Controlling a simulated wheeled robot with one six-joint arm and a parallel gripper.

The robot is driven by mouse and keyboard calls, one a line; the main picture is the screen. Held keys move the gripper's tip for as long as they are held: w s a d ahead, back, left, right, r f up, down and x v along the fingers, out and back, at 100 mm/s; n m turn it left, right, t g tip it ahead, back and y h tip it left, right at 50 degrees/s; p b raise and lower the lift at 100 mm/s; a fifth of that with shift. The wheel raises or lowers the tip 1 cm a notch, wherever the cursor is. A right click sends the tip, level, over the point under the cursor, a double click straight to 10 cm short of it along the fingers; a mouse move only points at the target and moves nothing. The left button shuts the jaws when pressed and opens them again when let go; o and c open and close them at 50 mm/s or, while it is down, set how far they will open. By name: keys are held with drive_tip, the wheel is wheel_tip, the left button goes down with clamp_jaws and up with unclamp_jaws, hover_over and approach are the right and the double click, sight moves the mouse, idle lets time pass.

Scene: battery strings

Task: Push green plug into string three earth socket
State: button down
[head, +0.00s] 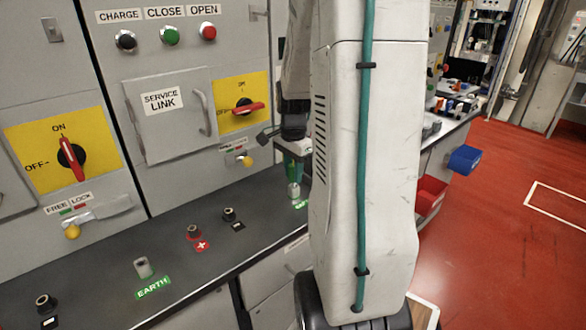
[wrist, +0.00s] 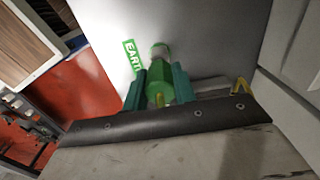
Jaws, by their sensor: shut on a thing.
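My gripper (wrist: 160,76) is shut on the green plug (wrist: 157,88), with a teal finger on each side of it. The plug's front end points at a pale earth socket (wrist: 159,50) and is in line with it or nearly so. I cannot tell how far the plug is in the socket. A green EARTH label (wrist: 132,56) lies beside this socket. In the head view my gripper (head: 293,165) is over the same socket (head: 294,190) at the right of the bench, partly hidden by my arm.
Another earth socket (head: 143,267) with its label is at the front left of the dark bench (head: 190,265). A red-marked socket (head: 194,231) and a black-marked socket (head: 229,214) stand between. The cabinet panel (head: 170,55) with switches rises behind. Blue (head: 465,159) and red bins hang at right.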

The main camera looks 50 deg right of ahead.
drive_tip(key=shift+f, duration=0.9)
drive_tip(key=c, duration=1.1)
unclamp_jaws()
drive_tip(key=shift+o, duration=0.2)
wheel_tip(320, 180, up, 8)
drive_tip(key=shift+f, duration=0.1)
